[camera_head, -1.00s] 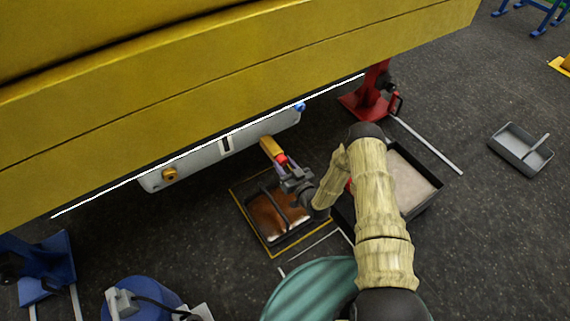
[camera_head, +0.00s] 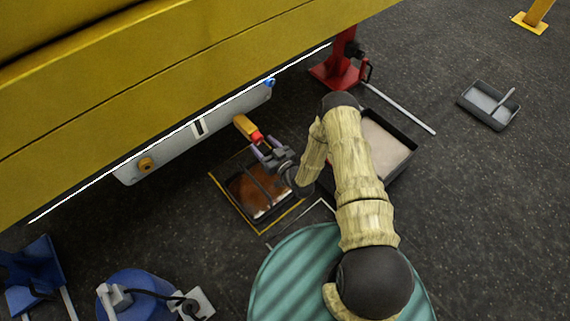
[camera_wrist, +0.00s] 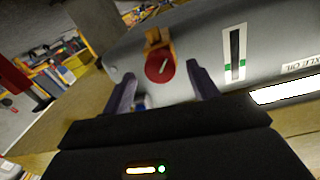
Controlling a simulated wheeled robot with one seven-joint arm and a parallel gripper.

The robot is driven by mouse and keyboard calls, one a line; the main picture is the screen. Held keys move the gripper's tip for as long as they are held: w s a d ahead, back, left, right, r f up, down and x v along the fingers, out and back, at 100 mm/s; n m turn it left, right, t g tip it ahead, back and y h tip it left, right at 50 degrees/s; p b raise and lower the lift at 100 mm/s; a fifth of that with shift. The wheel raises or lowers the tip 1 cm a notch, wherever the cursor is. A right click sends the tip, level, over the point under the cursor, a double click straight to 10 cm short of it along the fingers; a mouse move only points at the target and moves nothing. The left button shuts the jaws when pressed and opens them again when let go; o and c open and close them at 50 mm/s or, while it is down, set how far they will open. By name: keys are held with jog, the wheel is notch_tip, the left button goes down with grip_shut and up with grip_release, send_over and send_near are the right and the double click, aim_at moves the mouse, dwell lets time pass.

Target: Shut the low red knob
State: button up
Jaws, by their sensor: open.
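The low red knob (camera_head: 256,137) sits at the end of a yellow-orange fitting (camera_head: 244,125) on the lower edge of the grey tank (camera_head: 180,148) under the yellow boom. In the wrist view the red knob (camera_wrist: 159,67) is round, with a pale line across it, and lies ahead of and between my fingers. My gripper (camera_head: 265,152) is open just below the knob. In the wrist view its two purple-grey fingers (camera_wrist: 162,88) stand either side of the knob. I cannot tell whether either finger touches it.
A tray with brown liquid (camera_head: 252,208) lies below my gripper. A black bin of pale grit (camera_head: 408,165) stands beside my arm. A red jack stand (camera_head: 338,70), a blue drum (camera_head: 140,292) and the overhanging yellow boom (camera_head: 150,105) surround the area.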

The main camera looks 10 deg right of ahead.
jog(key=p+v, duration=0.3)
jog(key=v, duration=1.2)
jog(key=shift+s+p, duration=0.2)
jog(key=shift+p, duration=0.15)
jog(key=shift+w, duration=0.1)
